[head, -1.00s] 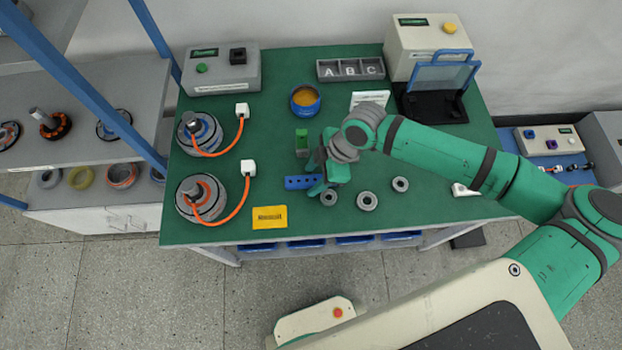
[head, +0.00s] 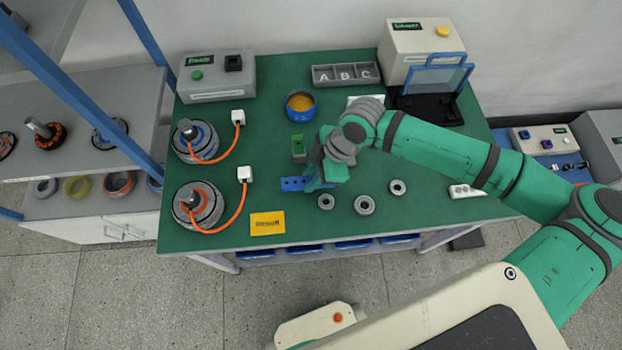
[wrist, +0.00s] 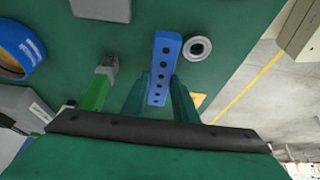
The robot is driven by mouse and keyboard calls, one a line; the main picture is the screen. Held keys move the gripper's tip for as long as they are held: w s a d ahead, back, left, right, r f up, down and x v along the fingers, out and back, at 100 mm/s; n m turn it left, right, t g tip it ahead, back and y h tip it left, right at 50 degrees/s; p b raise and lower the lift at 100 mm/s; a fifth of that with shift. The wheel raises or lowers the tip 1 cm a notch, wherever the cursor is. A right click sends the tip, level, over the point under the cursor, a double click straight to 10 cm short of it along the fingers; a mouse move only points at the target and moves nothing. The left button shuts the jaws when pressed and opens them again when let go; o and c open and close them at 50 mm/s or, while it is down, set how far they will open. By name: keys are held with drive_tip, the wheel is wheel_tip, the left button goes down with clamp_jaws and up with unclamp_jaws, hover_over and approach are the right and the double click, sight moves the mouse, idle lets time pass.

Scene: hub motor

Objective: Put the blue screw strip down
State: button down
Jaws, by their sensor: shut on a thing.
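The blue screw strip (head: 292,184) is a bar with a row of dark holes, at the front middle of the green table. In the wrist view the strip (wrist: 164,62) runs away from me between the two green fingers. My gripper (head: 317,180) is shut on its near part; in the wrist view my gripper (wrist: 158,98) shows a finger on each side.
Grey rings (head: 364,204) lie right of the strip. A yellow card (head: 267,223) lies front left. Two motors with orange cables (head: 197,205) stand left. Green table is bare between these.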

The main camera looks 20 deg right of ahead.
drive_tip(key=s+d+r, duration=0.2)
drive_tip(key=s+r, duration=0.8)
drive_tip(key=s, duration=0.3)
drive_tip(key=shift+s+d, duration=0.4)
